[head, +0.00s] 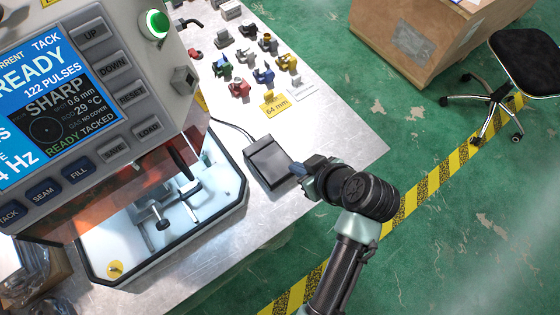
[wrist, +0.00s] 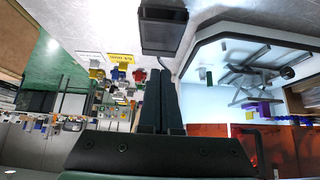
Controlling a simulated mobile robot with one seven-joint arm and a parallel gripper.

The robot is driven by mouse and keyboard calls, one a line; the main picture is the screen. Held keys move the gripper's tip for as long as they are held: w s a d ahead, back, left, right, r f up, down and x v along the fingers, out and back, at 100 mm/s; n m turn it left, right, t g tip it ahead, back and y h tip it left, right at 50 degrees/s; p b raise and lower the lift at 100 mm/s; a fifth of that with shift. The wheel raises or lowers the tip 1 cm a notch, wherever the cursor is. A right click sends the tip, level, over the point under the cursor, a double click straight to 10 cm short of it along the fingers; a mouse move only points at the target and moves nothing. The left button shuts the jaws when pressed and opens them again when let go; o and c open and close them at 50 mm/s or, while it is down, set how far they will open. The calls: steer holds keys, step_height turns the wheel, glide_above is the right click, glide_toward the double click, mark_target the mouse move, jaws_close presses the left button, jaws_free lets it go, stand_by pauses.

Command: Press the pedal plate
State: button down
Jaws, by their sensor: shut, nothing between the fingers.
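The pedal plate (head: 268,160) is a dark grey, box-shaped pedal on the metal table, with a cable running from its back left. In the wrist view the pedal (wrist: 163,30) shows at the top, just beyond my fingertips. My gripper (head: 296,168) is at the pedal's right side in the head view, near the table's right edge. In the wrist view its two dark fingers (wrist: 160,74) are closed together with nothing between them. I cannot tell whether the fingertips touch the pedal.
A machine with a READY screen (head: 42,100) and a pale, open work chamber (head: 205,200) stands left of the pedal. Several small coloured parts and a yellow 64 mm sign (head: 274,104) lie behind it.

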steer(key=shift+r, duration=0.2)
steer(key=shift+f, duration=0.1)
glide_above(276, 166)
steer(key=s+d, duration=0.2)
steer(key=f+p, duration=0.1)
steer(key=f, duration=0.6)
steer(key=shift+a, duration=0.2)
step_height(276, 166, down, 3)
steer(key=shift+f, duration=0.8)
